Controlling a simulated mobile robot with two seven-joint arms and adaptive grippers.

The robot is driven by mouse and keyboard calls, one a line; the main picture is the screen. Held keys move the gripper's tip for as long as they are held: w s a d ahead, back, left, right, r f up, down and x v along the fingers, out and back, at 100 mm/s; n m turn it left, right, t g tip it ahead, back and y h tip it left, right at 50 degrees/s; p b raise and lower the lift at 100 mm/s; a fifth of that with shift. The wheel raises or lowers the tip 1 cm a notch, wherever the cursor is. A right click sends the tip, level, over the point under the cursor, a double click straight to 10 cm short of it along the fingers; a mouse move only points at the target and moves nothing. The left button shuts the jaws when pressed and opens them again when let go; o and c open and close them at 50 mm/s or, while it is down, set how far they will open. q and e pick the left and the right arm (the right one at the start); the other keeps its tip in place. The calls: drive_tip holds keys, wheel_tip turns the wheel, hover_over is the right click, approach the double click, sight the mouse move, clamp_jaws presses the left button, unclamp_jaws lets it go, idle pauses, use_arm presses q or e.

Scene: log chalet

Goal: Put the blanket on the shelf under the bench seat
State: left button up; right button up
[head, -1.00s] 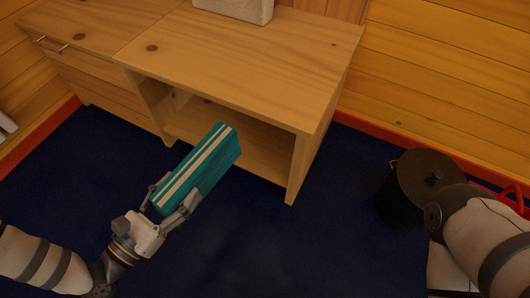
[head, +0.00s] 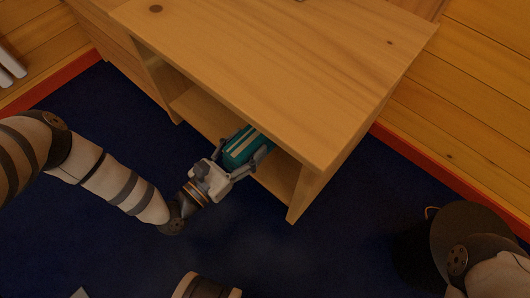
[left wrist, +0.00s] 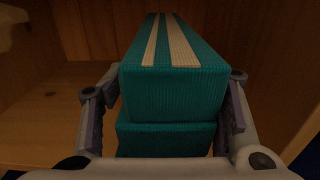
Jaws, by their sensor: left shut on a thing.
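The blanket (head: 240,147) is a folded teal block with cream stripes. My left gripper (head: 243,158) is shut on its near end. The blanket's far part is inside the open space under the bench seat (head: 270,65), hidden by the seat in the head view. In the left wrist view the blanket (left wrist: 172,92) lies between the two fingers, pointing into the wooden compartment. The shelf (head: 205,112) shows as a bare board to the left of the blanket, and also in the left wrist view (left wrist: 40,125). Whether the blanket touches the shelf I cannot tell. My right gripper is not in view.
The bench's right side panel (head: 308,190) stands close to the right of the blanket. Dark blue carpet (head: 330,250) in front of the bench is clear.

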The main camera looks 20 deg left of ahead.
use_arm(q)
drive_tip(key=w+f+b, duration=0.1)
drive_tip(key=f, duration=0.1)
drive_tip(key=w+d+f+b, duration=0.1)
drive_tip(key=f+b, duration=0.1)
drive_tip(key=f, duration=0.1)
drive_tip(key=w+d+f+b, duration=0.1)
drive_tip(key=f, duration=0.1)
drive_tip(key=shift+w+d+f, duration=0.15)
drive_tip(key=shift+d+f, duration=0.05)
drive_tip(key=shift+f, duration=0.4)
drive_tip(key=shift+f+b, duration=0.2)
drive_tip(key=shift+b, duration=0.1)
drive_tip(key=o, duration=1.3)
drive_tip(key=shift+r, duration=0.1)
